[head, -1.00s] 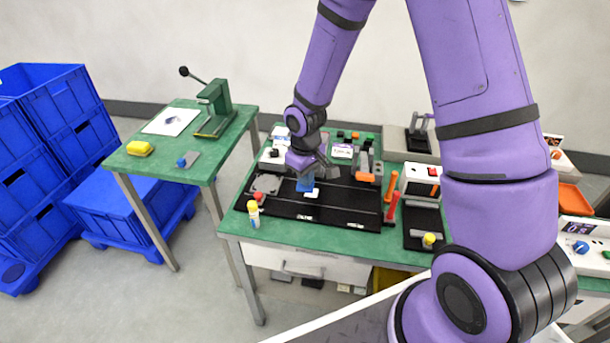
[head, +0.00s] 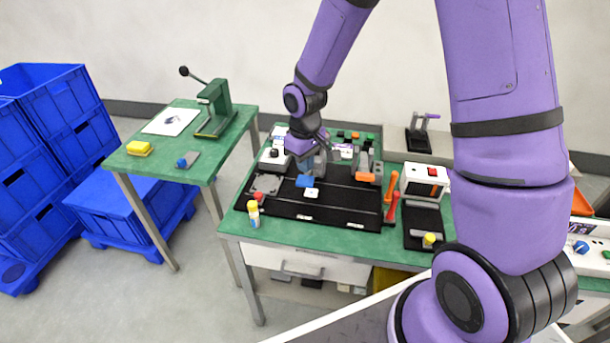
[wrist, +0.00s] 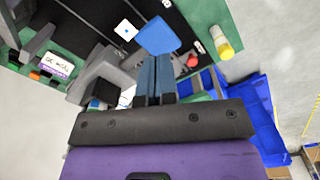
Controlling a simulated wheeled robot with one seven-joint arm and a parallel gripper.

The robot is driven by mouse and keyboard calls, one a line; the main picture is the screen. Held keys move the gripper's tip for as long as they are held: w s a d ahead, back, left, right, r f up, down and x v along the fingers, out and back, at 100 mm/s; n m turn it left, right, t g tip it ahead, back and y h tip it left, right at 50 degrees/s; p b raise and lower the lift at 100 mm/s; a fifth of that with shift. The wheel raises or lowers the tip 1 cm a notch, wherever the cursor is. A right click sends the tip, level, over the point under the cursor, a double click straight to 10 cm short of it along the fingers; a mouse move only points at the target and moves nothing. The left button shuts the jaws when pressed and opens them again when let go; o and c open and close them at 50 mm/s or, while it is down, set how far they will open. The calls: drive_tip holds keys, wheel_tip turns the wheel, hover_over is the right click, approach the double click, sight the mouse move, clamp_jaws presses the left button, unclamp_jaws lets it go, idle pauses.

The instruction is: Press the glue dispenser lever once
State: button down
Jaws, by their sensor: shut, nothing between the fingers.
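My gripper (head: 312,171) is shut and empty above the black mat. Its two blue-grey fingers also show in the wrist view (wrist: 156,70), side by side. Just beyond the fingertips is a flat blue piece (head: 304,181), also in the wrist view (wrist: 158,36); it may be the dispenser lever, but I cannot tell for sure. The fingertips look close to it in the wrist view, and I cannot tell whether they touch. A small white square (head: 311,193) lies beside it. My wrist partly hides the grey parts behind.
A yellow-capped bottle (head: 253,212) and red knob (head: 258,197) are at the mat's left front. Orange and red tools (head: 391,200) lie right. A white box device (head: 423,183) stands further right. A green press (head: 214,107) is on the left table. Blue crates (head: 50,120) stand far left.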

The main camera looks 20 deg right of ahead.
drive_tip(key=shift+s+r, duration=0.1)
drive_tip(key=shift+r, duration=2.8)
drive_tip(key=shift+r, duration=0.1)
wheel_tip(320, 180, up, 8)
drive_tip(key=m+t, duration=0.1)
hover_over(305, 181)
drive_tip(key=s+d, duration=0.2)
drive_tip(key=s, duration=0.1)
drive_tip(key=s+d+r+m+t, duration=0.1)
drive_tip(key=s+d+r+m, duration=0.1)
drive_tip(key=s+r, duration=0.5)
drive_tip(key=s+d+r+m+t, duration=0.1)
drive_tip(key=s+r, duration=0.3)
drive_tip(key=s, duration=0.3)
drive_tip(key=s+d+r+m+t, duration=0.1)
drive_tip(key=s+d+r+t, duration=0.1)
drive_tip(key=s+r, duration=0.2)
drive_tip(key=shift+s+r, duration=0.4)
drive_tip(key=shift+s, duration=1.4)
drive_tip(key=shift+d, duration=0.1)
